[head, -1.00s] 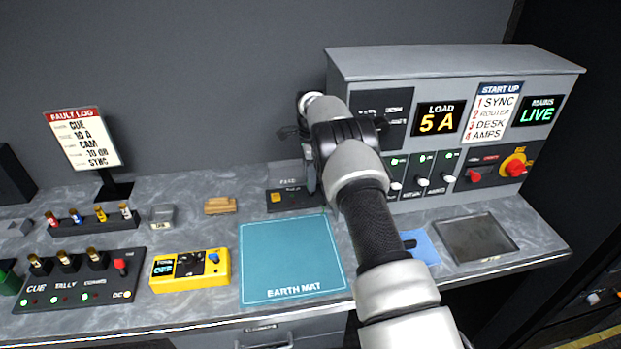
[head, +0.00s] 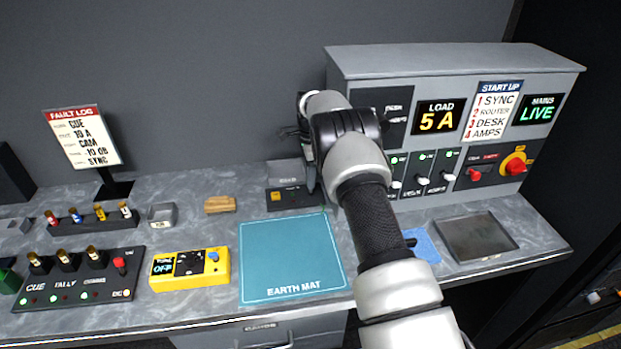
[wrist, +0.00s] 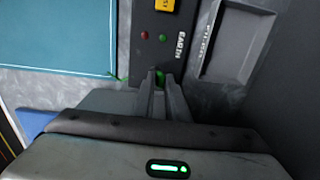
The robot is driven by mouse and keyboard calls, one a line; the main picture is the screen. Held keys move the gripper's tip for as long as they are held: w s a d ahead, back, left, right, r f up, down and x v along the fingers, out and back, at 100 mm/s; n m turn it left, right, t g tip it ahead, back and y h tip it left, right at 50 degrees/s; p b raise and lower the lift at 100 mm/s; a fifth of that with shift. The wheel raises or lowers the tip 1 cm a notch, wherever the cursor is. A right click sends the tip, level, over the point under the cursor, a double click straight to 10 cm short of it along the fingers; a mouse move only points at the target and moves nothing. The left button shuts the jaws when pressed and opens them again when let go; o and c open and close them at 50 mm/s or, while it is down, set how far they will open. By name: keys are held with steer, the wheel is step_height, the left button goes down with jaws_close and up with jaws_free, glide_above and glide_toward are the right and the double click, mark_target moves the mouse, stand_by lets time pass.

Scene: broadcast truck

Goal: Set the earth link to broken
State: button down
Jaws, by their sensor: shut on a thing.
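The earth link unit is a dark box (head: 287,199) with a yellow block on its left, behind the earth mat in the head view. In the wrist view the same box (wrist: 150,45) shows EARTH lettering, a red lamp and a green lamp. My gripper (wrist: 160,82) points down at the box's end, its fingers close together around a small green part (wrist: 160,76). The fingers hide most of that part, so I cannot tell its position. In the head view my gripper (head: 312,185) is at the right end of the box, partly behind my arm.
The blue earth mat (head: 290,258) lies in front of the box. A small grey tray (head: 284,171) stands right behind it. The yellow tester (head: 190,270) is on the left. The power cabinet (head: 455,65) stands close on the right, with a metal tray (head: 476,238) before it.

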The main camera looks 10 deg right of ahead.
steer(key=s+t+b, duration=0.1)
steer(key=t+b, duration=0.1)
steer(key=b, duration=0.1)
steer(key=shift+f, duration=0.15)
steer(key=t+b, duration=0.1)
steer(key=b, duration=0.2)
steer(key=s+t+b, duration=0.1)
steer(key=b, duration=0.2)
steer(key=shift+s+f+t, duration=0.2)
steer(key=shift+f+t, duration=0.1)
steer(key=shift+f, duration=0.05)
steer(key=t+b, duration=0.1)
steer(key=b, duration=0.1)
steer(key=shift+s+b, duration=0.25)
steer(key=shift+b, duration=0.15)
steer(key=b, duration=0.1)
steer(key=t+b, duration=0.1)
steer(key=b, duration=0.1)
steer(key=shift+s+r+t, duration=0.1)
steer(key=shift+s+t, duration=0.15)
steer(key=shift+t, duration=0.05)
steer(key=shift+r+b, duration=0.1)
steer(key=shift+b, duration=0.2)
steer(key=shift+s, duration=0.1)
steer(key=c, duration=1.8)
jaws_free()
steer(key=shift+o, duration=0.2)
